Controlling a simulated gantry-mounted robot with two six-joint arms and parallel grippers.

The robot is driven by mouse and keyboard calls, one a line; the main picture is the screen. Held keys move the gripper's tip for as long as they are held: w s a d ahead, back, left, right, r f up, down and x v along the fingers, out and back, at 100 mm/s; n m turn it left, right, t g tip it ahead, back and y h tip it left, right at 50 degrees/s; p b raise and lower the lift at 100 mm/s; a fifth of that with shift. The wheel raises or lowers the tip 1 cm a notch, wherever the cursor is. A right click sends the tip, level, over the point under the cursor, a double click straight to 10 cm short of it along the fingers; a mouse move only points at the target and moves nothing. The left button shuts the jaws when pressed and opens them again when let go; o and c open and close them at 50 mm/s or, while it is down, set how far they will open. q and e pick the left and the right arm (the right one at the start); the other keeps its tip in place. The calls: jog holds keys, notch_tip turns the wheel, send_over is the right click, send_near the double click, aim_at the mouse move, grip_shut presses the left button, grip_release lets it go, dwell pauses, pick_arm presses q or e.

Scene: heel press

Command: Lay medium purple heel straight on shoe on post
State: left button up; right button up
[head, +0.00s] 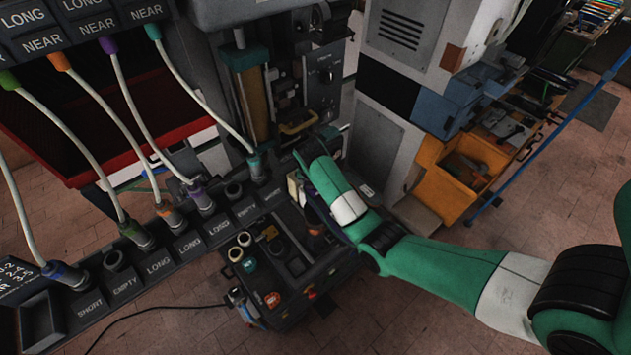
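My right arm comes in from the right and reaches over the machine bench at the middle. Its far end is by a dark block with a pale face (294,187). I cannot make out the fingers of my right gripper or whether they hold anything. A dark bluish-purple patch (314,207) shows just under the arm; I cannot tell what it is. I cannot pick out the medium purple heel, the shoe or the post. My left gripper is not in view.
A labelled panel with several sockets (188,243) runs along the left, with pale cables (130,110) rising to an upper panel (85,28). A dark control box (272,290) with buttons stands below the arm. A grey cabinet (376,150) and an orange bin (460,170) stand right.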

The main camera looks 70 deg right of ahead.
jog(key=shift+f+b, duration=0.5)
dwell(0.3)
jog(key=o, duration=1.1)
jog(key=shift+o, duration=0.2)
jog(key=shift+r, duration=0.1)
jog(key=v, duration=0.6)
jog(key=shift+w+p, duration=0.1)
jog(key=shift+p, duration=0.3)
jog(key=p+v, duration=0.4)
jog(key=v, duration=0.1)
jog(key=shift+a+r+p, duration=0.2)
jog(key=shift+r+p, duration=0.05)
jog(key=shift+p, duration=0.15)
